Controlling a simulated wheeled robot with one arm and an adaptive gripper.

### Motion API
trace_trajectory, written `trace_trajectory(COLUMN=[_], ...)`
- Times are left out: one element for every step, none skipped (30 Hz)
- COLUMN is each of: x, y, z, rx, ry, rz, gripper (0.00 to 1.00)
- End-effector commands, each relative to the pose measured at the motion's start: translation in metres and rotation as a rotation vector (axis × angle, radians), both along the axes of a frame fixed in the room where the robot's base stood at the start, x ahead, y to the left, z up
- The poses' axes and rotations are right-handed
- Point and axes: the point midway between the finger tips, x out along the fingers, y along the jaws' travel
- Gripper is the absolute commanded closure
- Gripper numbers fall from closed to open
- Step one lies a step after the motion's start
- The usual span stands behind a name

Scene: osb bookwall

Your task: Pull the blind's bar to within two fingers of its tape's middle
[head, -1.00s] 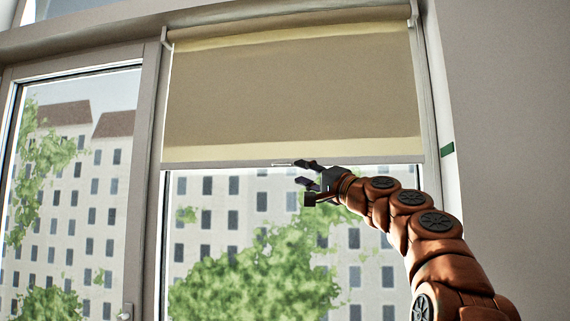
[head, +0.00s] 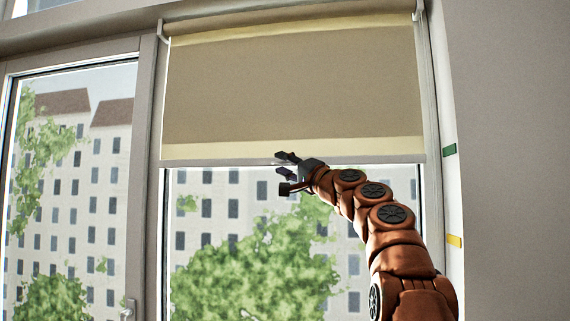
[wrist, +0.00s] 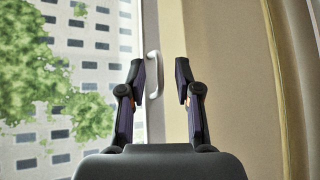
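The beige roller blind (head: 290,90) hangs partly down over the right window. Its pale bottom bar (head: 220,162) runs level across the glass. My gripper (head: 285,172) is open and empty at the bar, left of its middle in the head view. In the wrist view, a small white pull handle (wrist: 153,75) shows beyond and between my open fingers (wrist: 160,68), nearer the left finger; contact cannot be told. In the head view my gripper mostly hides the handle. On the right reveal are a green tape (head: 449,150), slightly above bar height, and a yellow tape (head: 455,241), well below it.
A window frame post (head: 149,200) stands left of the blind, with a second window and its handle (head: 128,310) beyond. A plain grey wall (head: 515,150) fills the right. The glass below the bar is clear apart from my arm.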

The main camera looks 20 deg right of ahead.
Motion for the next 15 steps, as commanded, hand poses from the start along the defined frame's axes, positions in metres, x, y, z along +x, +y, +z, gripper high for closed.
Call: trace_trajectory(x=[0.0000,-0.0002,-0.0001,0.0000,0.0000,0.0000,0.0001,0.0001,0.0001,0.0001,0.0001,0.0001,-0.0001,-0.0001,-0.0001], y=[0.0000,0.0000,-0.0001,-0.0001,0.0000,-0.0001,-0.0001,0.0000,-0.0001,-0.0001,-0.0001,-0.0001,0.0000,0.0000,-0.0001], z=[-0.0002,-0.0002,-0.0002,-0.0003,-0.0003,-0.0003,-0.0004,-0.0004,-0.0004,-0.0004,-0.0004,-0.0004,-0.0003,-0.0003,-0.0002], rx=[0.000,0.000,0.000,0.000,0.000,0.000,0.000,0.000,0.000,0.000,0.000,0.000,0.000,0.000,0.000], ry=[0.000,0.000,0.000,0.000,0.000,0.000,0.000,0.000,0.000,0.000,0.000,0.000,0.000,0.000,0.000], rz=[0.000,0.000,0.000,0.000,0.000,0.000,0.000,0.000,0.000,0.000,0.000,0.000,0.000,0.000,0.000], gripper=[0.67,0.67,0.69,0.72,0.75,0.79,0.82,0.85,0.90,0.93,0.96,1.00,1.00,1.00,1.00])
